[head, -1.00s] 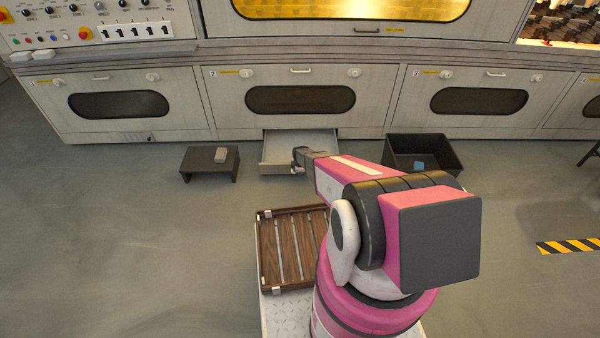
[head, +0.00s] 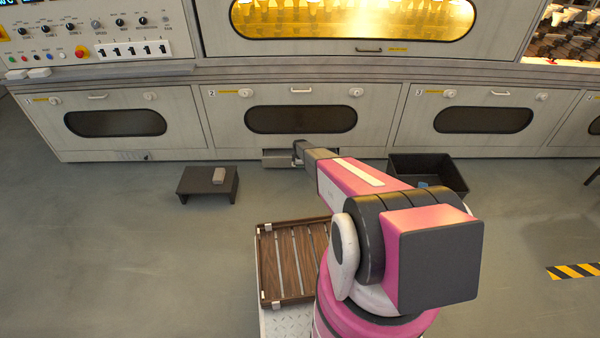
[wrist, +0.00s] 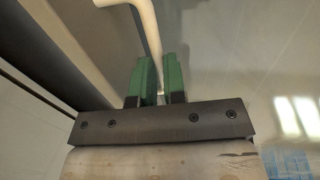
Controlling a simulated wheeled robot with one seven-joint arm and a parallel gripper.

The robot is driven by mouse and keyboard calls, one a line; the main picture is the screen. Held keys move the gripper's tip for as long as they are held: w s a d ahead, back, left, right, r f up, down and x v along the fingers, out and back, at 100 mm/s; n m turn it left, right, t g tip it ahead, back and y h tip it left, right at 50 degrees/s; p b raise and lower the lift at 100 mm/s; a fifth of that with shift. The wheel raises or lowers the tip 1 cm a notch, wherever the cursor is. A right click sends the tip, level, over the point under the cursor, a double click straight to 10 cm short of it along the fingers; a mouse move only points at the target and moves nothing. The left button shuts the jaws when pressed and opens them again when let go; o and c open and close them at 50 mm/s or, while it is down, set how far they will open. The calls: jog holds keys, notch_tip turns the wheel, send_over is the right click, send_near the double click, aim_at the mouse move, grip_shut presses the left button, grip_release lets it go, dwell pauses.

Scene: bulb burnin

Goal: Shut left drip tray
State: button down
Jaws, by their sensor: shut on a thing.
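The drip tray (head: 275,158) sits low under the door marked 2 in the head view, with only a short part of it standing out from the cabinet. My gripper (head: 298,152) is at its front, and the arm partly hides the tray's right side. In the wrist view my gripper's green fingers (wrist: 160,82) are shut on the pale bar handle (wrist: 148,32), which runs between them. How far the tray still stands out is hard to tell behind the arm.
A black bin (head: 452,180) with a blue item stands to the right. A wooden slatted rack (head: 290,265) lies nearer me. The floor between is clear.

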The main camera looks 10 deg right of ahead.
jog(key=shift+w+d, duration=0.15)
jog(key=shift+w, duration=0.95)
jog(key=shift+w+d, duration=0.15)
jog(key=shift+w, duration=0.9)
jog(key=c, duration=1.2)
grip_release()
jog(key=shift+s+r, duration=0.1)
jog(key=r, duration=0.3)
jog(key=s+r, duration=0.1)
jog(key=r, duration=0.3)
jog(key=s+r, duration=0.1)
jog(key=r, duration=0.2)
jog(key=shift+a+r, duration=0.15)
jog(key=shift+r, duration=0.05)
